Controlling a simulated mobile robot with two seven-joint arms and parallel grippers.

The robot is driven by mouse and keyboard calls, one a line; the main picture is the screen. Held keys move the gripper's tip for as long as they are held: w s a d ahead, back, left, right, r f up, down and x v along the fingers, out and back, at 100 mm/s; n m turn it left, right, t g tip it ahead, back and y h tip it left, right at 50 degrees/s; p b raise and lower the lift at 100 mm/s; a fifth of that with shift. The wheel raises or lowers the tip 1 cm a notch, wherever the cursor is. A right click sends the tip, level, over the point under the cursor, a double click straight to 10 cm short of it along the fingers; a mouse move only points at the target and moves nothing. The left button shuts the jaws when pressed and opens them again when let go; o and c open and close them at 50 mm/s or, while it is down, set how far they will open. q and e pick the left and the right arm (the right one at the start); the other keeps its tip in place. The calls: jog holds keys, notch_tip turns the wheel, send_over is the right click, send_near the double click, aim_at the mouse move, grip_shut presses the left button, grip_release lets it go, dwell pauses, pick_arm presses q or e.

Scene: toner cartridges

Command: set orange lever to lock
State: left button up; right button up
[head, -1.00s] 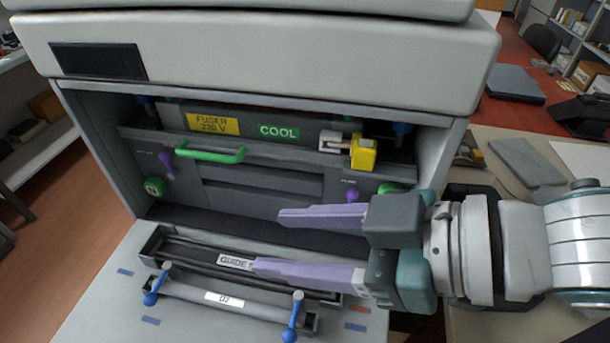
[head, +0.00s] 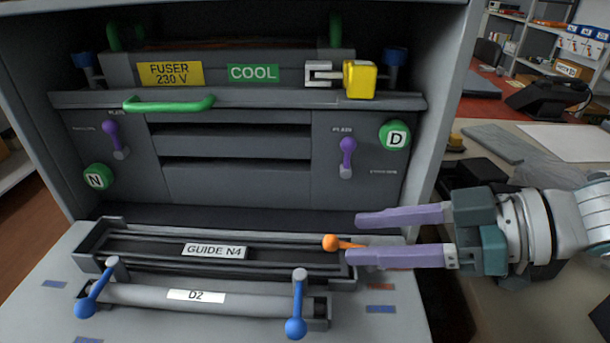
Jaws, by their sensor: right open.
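The orange lever (head: 345,244) has a round orange knob at its left end and sits at the right end of the guide tray (head: 133,258) labelled GUIDE N4. Its right part runs behind the lower finger of my right gripper (head: 352,238). My right gripper is open and comes in from the right, one purple finger above the lever and one just below it. I cannot tell whether a finger touches the lever. No lock mark is readable beside it. My left gripper is not in view.
Two blue levers (head: 296,326) (head: 86,307) stand on the D2 roller bar in front. Behind are purple levers (head: 348,150) (head: 110,133), a green handle (head: 170,104), green N and D knobs and a yellow block (head: 359,80). The printer's right wall (head: 440,120) stands near my arm.

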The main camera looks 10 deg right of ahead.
jog(key=shift+x, duration=1.35)
grip_shut()
